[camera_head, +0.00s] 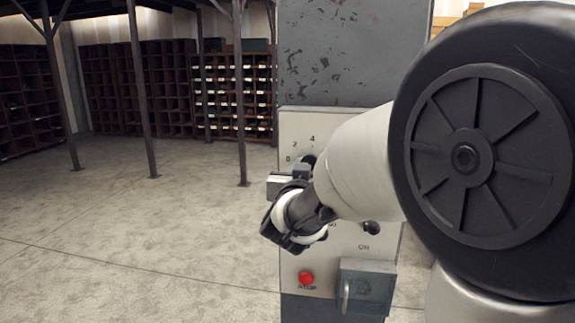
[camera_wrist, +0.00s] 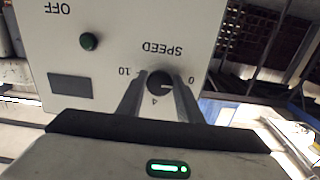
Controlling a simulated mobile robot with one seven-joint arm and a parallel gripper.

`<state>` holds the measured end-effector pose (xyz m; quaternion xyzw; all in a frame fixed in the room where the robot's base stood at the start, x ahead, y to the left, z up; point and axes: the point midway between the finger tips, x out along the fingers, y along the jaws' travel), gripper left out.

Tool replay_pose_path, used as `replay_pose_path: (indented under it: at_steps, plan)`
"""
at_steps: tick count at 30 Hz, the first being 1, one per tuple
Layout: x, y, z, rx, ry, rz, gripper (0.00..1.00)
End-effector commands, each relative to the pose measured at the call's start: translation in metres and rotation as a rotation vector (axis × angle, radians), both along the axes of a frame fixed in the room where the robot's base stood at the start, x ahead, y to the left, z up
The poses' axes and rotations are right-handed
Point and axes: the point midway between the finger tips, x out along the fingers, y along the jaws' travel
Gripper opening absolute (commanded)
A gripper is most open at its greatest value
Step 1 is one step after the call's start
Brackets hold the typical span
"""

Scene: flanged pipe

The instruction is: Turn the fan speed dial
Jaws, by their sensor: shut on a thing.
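The fan speed dial (camera_wrist: 161,84) is a small black round knob with a pale pointer line, on a pale panel marked SPEED. In the wrist view the panel appears upside down, with 0 right of the dial and 10 left. The pointer line runs to the right, roughly toward the 0 side. My gripper (camera_wrist: 159,78) is shut on the dial, one finger on each side. In the head view my gripper (camera_head: 290,182) is at the panel's upper left, and the dial (camera_head: 308,161) shows only in part behind it.
The pale panel (camera_head: 290,130) is on a grey column (camera_head: 325,50). Below are a red stop button (camera_head: 306,278), a black knob (camera_head: 371,228) near ON and a grey box with a handle (camera_head: 367,285). Open floor lies left.

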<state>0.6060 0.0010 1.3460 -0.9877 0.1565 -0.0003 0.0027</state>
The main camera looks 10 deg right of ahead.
Motion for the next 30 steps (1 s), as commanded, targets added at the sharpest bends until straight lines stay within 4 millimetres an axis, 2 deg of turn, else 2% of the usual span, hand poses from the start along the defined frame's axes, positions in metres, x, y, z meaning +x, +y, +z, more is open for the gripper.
replay_pose_path:
  at_steps: [15, 16, 19, 30]
  plan:
    - [-0.0002, -0.0002, -0.0007, -0.022, 0.008, 0.000, 0.10]
    - [-0.0002, -0.0002, -0.0007, -0.022, 0.008, 0.000, 0.34]
    - [-0.0002, -0.0002, -0.0006, -0.021, 0.008, 0.000, 0.50]
    - [-0.0046, 0.0018, 0.0002, -0.019, 0.005, 0.001, 0.50]
